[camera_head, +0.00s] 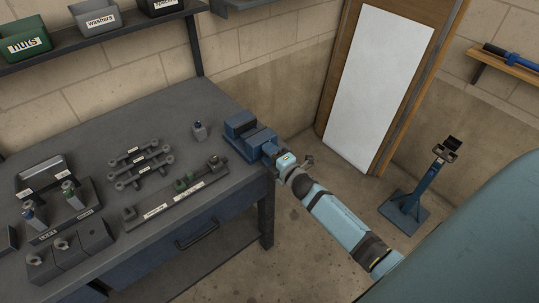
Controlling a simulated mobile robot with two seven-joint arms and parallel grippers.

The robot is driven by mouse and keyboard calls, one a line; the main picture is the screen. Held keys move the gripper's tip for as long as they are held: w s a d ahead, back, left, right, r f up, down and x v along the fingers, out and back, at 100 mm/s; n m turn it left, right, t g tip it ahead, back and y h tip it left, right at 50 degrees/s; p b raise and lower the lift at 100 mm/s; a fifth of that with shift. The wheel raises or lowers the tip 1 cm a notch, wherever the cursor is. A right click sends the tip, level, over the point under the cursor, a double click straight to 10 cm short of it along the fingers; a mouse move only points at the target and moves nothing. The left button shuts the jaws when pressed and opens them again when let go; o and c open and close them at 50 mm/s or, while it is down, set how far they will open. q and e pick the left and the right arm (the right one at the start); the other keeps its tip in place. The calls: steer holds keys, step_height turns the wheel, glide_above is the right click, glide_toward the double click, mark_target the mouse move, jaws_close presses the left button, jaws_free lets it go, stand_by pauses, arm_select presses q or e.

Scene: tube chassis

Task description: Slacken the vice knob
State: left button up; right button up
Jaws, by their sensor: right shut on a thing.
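The blue vice (243,130) is mounted at the right end of the grey workbench. My right arm comes in from the lower right, and its gripper (275,156) is at the front of the vice, shut on the vice knob. The knob itself is mostly hidden by the gripper, so I cannot tell how far it is turned. My left gripper is not in view.
The workbench (110,112) holds a labelled rail (160,204), several small link parts (140,163) and a small grey block (199,131) near the vice. Bins stand on the shelf above. A blue stand (405,205) is on the floor at right, near a door-like panel (378,85).

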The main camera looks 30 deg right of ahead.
steer(key=shift+w+d+r, duration=0.15)
steer(key=shift+w+r, duration=0.05)
steer(key=shift+r, duration=0.2)
steer(key=o, duration=0.9)
steer(key=shift+f, duration=0.3)
steer(key=s, duration=0.4)
steer(key=s+b, duration=0.1)
steer(key=s, duration=0.4)
steer(key=s+d+b, duration=0.1)
steer(key=s, duration=0.3)
steer(key=shift+s, duration=0.4)
